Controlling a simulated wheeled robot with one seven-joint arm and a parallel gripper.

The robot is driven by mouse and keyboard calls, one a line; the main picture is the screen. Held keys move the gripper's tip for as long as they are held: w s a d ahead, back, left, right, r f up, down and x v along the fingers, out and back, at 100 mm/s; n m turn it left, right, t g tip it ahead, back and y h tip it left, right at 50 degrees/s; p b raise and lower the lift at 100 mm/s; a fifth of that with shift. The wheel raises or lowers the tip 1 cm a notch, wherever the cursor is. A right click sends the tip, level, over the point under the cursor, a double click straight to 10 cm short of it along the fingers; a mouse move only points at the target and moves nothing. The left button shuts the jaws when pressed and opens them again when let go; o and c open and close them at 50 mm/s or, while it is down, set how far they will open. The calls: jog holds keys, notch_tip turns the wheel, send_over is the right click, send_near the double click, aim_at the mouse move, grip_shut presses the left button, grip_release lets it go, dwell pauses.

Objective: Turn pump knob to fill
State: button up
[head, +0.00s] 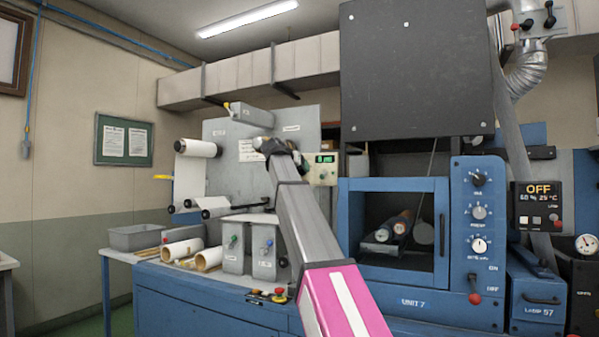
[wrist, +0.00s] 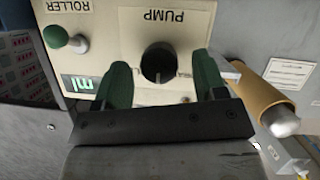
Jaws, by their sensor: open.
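The pump knob (wrist: 157,63) is a dark round knob on a cream control panel (wrist: 120,30), under an upside-down PUMP label in the wrist view. Scale marks by the knob are partly hidden, and I cannot read its setting. My gripper (wrist: 162,66) is open, with one green-padded finger on each side of the knob in the picture. I cannot tell whether the fingers touch it. In the head view the panel (head: 322,168) is a small cream box with a green display, and my gripper (head: 270,147) is left of it, its fingers unclear.
A ROLLER control with a green knob (wrist: 55,36) and a lit green display (wrist: 77,83) share the panel. A cardboard roll (wrist: 262,98) is at the right in the wrist view.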

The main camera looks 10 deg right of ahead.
jog(key=shift+w+d+f, duration=0.2)
jog(key=shift+w+d, duration=0.1)
jog(key=shift+w, duration=0.05)
jog(key=c, duration=0.9)
jog(key=shift+m, duration=0.3)
jog(key=shift+s+d+m+t+y, duration=0.1)
jog(key=shift+m+t+y, duration=0.6)
jog(key=shift+m, duration=0.4)
jog(key=m+t+y, duration=0.1)
jog(key=m, duration=0.2)
jog(key=shift+y, duration=0.4)
jog(key=shift+m, duration=0.3)
